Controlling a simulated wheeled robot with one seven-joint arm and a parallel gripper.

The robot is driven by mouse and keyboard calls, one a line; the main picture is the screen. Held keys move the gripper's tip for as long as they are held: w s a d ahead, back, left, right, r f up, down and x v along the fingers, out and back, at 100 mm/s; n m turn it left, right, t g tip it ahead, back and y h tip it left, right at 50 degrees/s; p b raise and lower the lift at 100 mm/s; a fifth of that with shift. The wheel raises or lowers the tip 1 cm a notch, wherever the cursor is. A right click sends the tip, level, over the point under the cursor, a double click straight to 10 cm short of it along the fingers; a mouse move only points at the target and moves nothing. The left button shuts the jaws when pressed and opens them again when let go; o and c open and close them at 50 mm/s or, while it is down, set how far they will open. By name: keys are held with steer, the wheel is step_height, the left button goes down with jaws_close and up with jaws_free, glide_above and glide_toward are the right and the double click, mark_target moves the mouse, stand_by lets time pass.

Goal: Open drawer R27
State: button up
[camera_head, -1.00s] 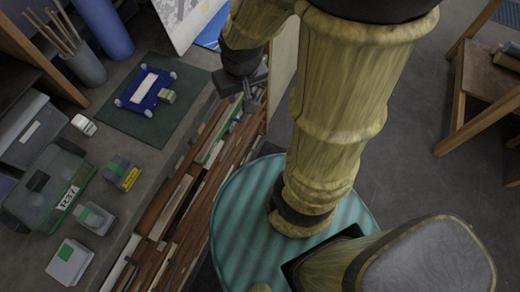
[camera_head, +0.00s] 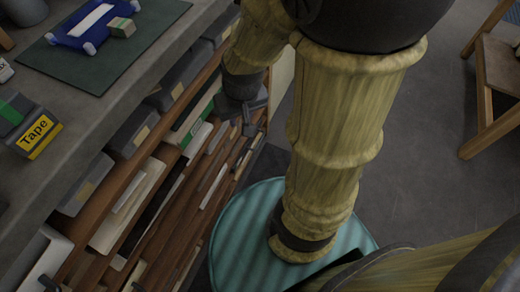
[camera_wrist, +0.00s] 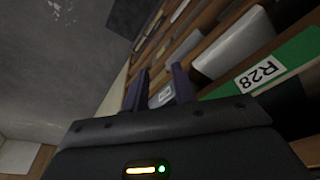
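My gripper (camera_head: 250,118) is at the far end of the drawer rack, close to the drawer fronts. In the wrist view my gripper (camera_wrist: 160,84) has its two dark fingers apart. A small pale grey front with a label (camera_wrist: 161,97) shows between and beyond the fingers; its lettering is too small to read, and I cannot tell whether the fingers touch it. A green front labelled R28 (camera_wrist: 263,72) is just right of the fingers. I cannot make out an R27 label in either view.
The wooden rack (camera_head: 122,205) holds several grey, white and dark drawers. Above it, the worktop (camera_head: 85,105) carries a tape box (camera_head: 33,128) and a green mat (camera_head: 125,45). Open floor (camera_head: 420,140) lies to the right, with a wooden chair (camera_head: 495,75) at its edge.

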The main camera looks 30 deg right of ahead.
steer(key=s+f+b+x, duration=0.1)
steer(key=s+b+x, duration=0.2)
steer(key=b+x, duration=0.9)
steer(key=n+t+y+b, duration=0.7)
steer(key=n+t+y, duration=0.6)
steer(key=n, duration=1.3)
glide_toward(260, 141)
steer(key=a+f+v, duration=0.1)
steer(key=v, duration=0.7)
steer(key=shift+d+r+t+h, duration=0.1)
steer(key=shift+r+t+h, duration=0.1)
steer(key=shift+t+h, duration=0.1)
steer(key=shift+w, duration=0.1)
steer(key=b+x, duration=0.5)
steer(key=x, duration=1.2)
steer(key=shift+w, duration=0.1)
steer(key=shift+c, duration=0.5)
